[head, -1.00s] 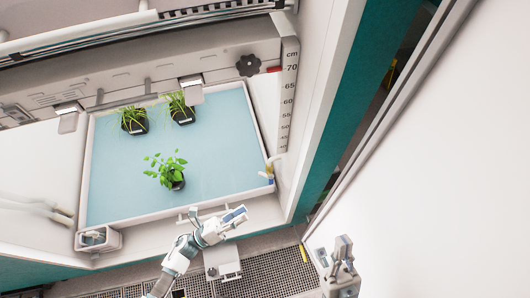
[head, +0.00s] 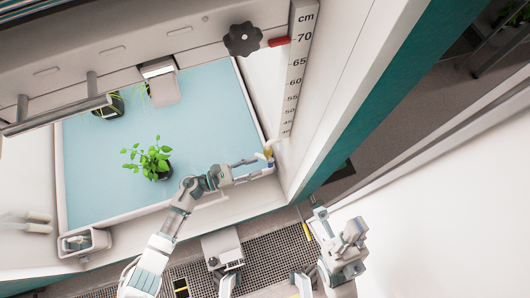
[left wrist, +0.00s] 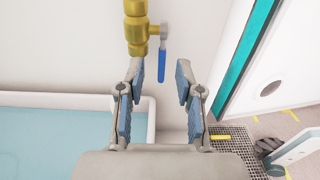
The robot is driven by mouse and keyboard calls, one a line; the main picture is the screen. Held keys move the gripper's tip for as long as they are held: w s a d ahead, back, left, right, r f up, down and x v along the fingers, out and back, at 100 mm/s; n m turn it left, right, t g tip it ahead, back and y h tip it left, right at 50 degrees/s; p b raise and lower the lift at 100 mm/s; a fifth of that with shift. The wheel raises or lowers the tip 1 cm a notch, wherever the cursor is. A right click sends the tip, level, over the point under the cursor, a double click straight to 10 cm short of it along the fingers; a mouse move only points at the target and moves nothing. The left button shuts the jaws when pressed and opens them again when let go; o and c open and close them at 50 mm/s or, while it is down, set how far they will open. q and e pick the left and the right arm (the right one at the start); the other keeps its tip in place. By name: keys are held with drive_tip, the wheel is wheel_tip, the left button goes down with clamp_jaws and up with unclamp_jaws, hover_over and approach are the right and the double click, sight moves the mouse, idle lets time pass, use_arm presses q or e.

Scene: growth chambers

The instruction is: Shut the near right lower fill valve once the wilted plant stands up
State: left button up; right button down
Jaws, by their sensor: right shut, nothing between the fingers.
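The leafy green plant (head: 150,158) stands upright in its dark pot on the pale blue tray floor. The brass fill valve (head: 268,153) is on the chamber's right wall, by the tray's near right corner. In the left wrist view the valve (left wrist: 136,28) has a blue lever (left wrist: 162,62) pointing down, along the pipe. My left gripper (head: 256,167) is open at the valve. In its wrist view the fingers (left wrist: 162,83) are spread either side of the lever's line, and the lever appears just beyond the fingertips. Contact cannot be told. My right gripper (head: 353,232) is shut and empty, right of the chamber.
The blue tray (head: 100,212) has a raised pale rim. Another dark pot (head: 108,104) sits farther back, partly hidden by the frame. A black knob (head: 243,39) and a cm scale (head: 297,70) are above the valve. A floor grating (head: 270,262) lies in front.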

sight(271, 163)
use_arm(q)
drive_tip(key=x, duration=0.5)
drive_tip(key=shift+d+b, duration=0.3)
drive_tip(key=shift+a, duration=0.3)
drive_tip(key=shift+c, duration=0.7)
drive_tip(key=c, duration=0.4)
drive_tip(key=shift+s+r, duration=0.1)
clamp_jaws()
